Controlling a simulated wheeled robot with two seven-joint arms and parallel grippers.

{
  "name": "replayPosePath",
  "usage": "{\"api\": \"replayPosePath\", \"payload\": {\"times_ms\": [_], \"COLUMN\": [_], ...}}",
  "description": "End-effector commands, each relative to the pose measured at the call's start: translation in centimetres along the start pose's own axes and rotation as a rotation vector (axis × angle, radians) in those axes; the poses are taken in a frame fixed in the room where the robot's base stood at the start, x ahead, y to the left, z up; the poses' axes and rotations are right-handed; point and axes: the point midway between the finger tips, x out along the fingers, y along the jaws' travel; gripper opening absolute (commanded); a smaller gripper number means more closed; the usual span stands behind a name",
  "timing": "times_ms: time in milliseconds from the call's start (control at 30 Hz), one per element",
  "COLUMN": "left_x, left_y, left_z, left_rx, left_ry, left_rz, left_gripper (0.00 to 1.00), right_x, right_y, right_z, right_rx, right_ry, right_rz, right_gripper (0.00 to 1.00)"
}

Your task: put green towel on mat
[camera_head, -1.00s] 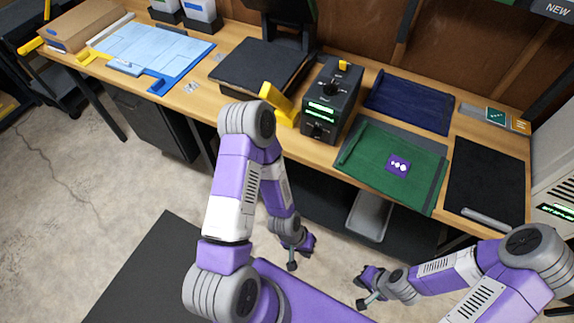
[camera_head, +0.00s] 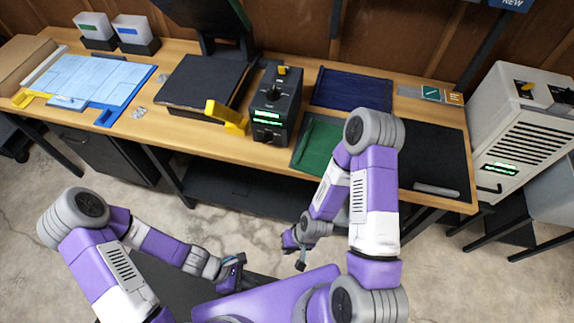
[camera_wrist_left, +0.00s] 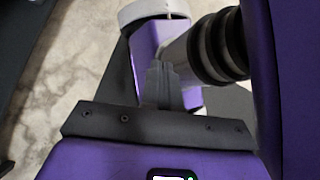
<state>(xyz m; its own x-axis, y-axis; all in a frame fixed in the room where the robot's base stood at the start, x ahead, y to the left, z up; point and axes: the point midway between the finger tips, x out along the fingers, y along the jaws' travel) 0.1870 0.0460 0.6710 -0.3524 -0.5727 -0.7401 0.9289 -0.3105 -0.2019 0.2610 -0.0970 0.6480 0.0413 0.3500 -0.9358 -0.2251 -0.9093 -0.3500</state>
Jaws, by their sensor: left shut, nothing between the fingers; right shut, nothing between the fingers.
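The green towel (camera_head: 316,147) lies on the workbench, right of the dark box with green displays. My left gripper (camera_head: 240,260) is shut and empty, low in front of the bench. It also shows shut in the left wrist view (camera_wrist_left: 162,82). My right gripper (camera_head: 301,265) is shut and empty, below the bench's front edge and apart from the towel.
A dark blue towel (camera_head: 352,88) lies behind the green one. The dark box (camera_head: 273,105) and a yellow-handled black plate (camera_head: 205,80) stand to the left. A grey bar (camera_head: 437,190) lies on the mat's front edge. A white cabinet (camera_head: 520,125) stands right of the bench.

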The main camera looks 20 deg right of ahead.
Motion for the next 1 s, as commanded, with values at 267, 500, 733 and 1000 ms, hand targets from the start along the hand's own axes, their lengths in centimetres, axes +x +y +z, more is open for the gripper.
{"api": "replayPosePath", "payload": {"times_ms": [267,500,733,1000], "left_x": [-5.5,-10.6,-11.5,-10.2], "left_y": [4.9,12.1,14.8,17.5], "left_z": [12.8,16.8,16.5,18.6], "left_rx": [-0.996,-1.44,-1.515,-1.513], "left_ry": [-0.645,-1.18,-1.38,-1.389], "left_rz": [-0.067,-0.09,-0.029,-0.025], "left_gripper": [0.0,0.0,0.0,0.0], "right_x": [-4.2,-7.3,-8.3,-7.8], "right_y": [-1.6,-2.8,-3.1,-3.0], "right_z": [0.2,0.3,0.4,0.4], "right_rx": [0.0,-0.001,-0.001,0.0], "right_ry": [0.0,0.0,0.0,0.0], "right_rz": [0.0,0.0,0.0,0.0], "right_gripper": [0.0,0.0,0.0,0.0]}}
